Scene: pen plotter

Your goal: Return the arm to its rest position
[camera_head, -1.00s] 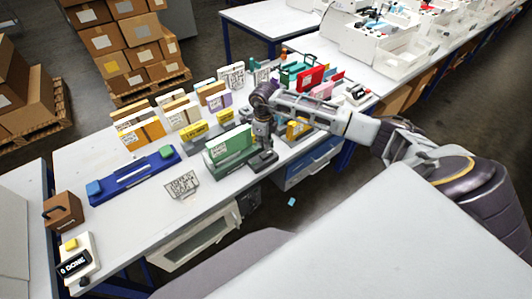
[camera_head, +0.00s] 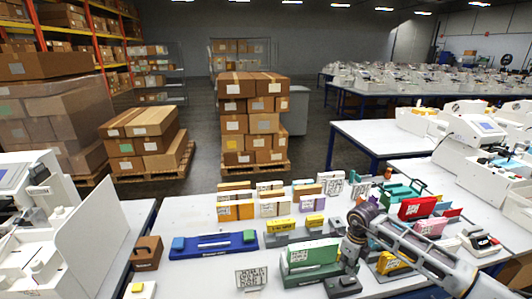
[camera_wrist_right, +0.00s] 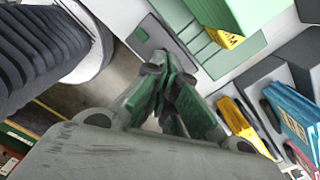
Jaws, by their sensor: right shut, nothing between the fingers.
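My right arm (camera_head: 425,255) reaches in from the lower right over the white table (camera_head: 190,275). My right gripper (camera_head: 351,257) points down beside the green block (camera_head: 312,254) in its holder. In the right wrist view, the gripper's green-padded fingertips (camera_wrist_right: 168,82) are together with nothing between them. I cannot tell whether the fingers touch anything below. My left gripper is not in view.
A blue tray (camera_head: 212,246) lies at the table's left. Rows of coloured and white cards (camera_head: 235,208) stand behind the green block. A small card with black markings (camera_head: 251,278) stands at the front. A dark-grey base (camera_head: 342,287) sits close below the right gripper.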

